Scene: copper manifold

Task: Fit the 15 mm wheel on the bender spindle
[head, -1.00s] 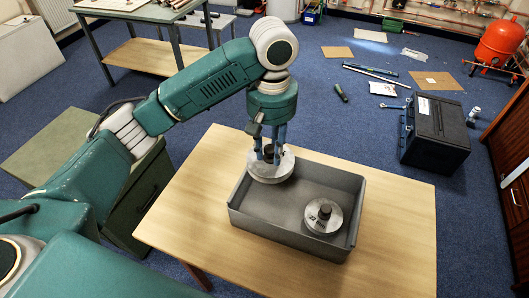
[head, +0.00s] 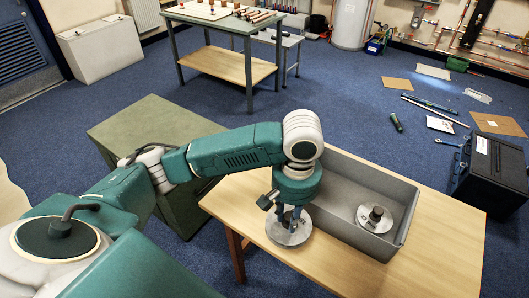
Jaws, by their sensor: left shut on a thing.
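My left gripper (head: 289,218) points down and is shut on the hub of a grey metal wheel (head: 288,238). The disc hangs roughly level, just outside the near left side of the grey tray (head: 345,242), over the wooden table; its height above the table is hard to tell. A second grey wheel with a dark hub (head: 375,219) lies in the right part of the tray. No size marking is readable on either wheel. I cannot make out the bender spindle. My right gripper is not in view.
The wooden table (head: 430,262) is bare around the tray. A green cabinet (head: 155,130) stands to its left. A workbench (head: 225,22) with copper parts stands at the back. A black toolbox (head: 490,170) and loose tools lie on the blue floor at right.

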